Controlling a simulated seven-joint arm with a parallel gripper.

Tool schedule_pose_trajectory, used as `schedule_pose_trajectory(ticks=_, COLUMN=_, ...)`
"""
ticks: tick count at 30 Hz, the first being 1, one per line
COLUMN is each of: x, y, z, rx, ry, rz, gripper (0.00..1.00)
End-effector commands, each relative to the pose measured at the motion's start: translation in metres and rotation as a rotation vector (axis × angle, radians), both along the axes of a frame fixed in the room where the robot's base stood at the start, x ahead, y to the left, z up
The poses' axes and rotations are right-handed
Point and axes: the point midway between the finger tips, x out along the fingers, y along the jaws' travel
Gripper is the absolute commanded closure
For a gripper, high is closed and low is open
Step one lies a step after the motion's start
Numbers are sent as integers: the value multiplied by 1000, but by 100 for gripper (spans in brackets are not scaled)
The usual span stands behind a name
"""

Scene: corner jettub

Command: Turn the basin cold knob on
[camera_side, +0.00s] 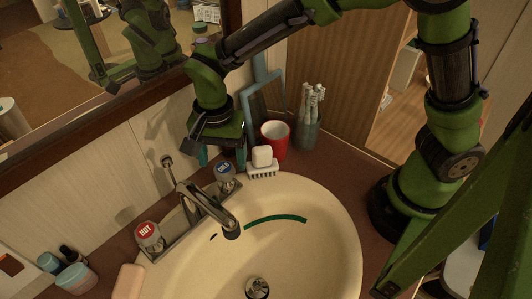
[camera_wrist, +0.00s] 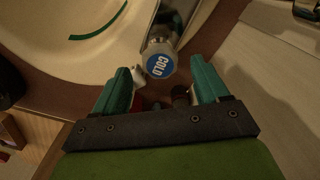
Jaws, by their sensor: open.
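The cold knob (camera_side: 225,174), with a blue cap, stands at the far end of the basin faucet (camera_side: 190,205). In the wrist view its blue "COLD" label (camera_wrist: 160,66) lies between the two teal fingertips, closer to the left one. My gripper (camera_side: 221,160) is open and points down over the knob in the side view. In the wrist view my gripper (camera_wrist: 165,74) has a gap on both sides of the knob; I cannot tell how deep the fingers reach. The hot knob (camera_side: 149,236), with a red cap, is at the faucet's near end.
The wall and mirror are behind. The basin (camera_side: 320,220) is open, with a green strip inside.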

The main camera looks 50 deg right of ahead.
Motion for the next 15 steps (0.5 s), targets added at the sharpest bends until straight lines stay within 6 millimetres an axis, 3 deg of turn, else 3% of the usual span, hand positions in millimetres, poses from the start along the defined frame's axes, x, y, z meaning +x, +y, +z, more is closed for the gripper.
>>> schedule_pose_trajectory(ticks=6, x=0, y=0, z=-25, rx=-1, ry=1, rz=0, gripper=26)
schedule_pose_trajectory(ticks=15, x=0, y=0, z=-30, rx=0, ry=0, rz=0, gripper=26)
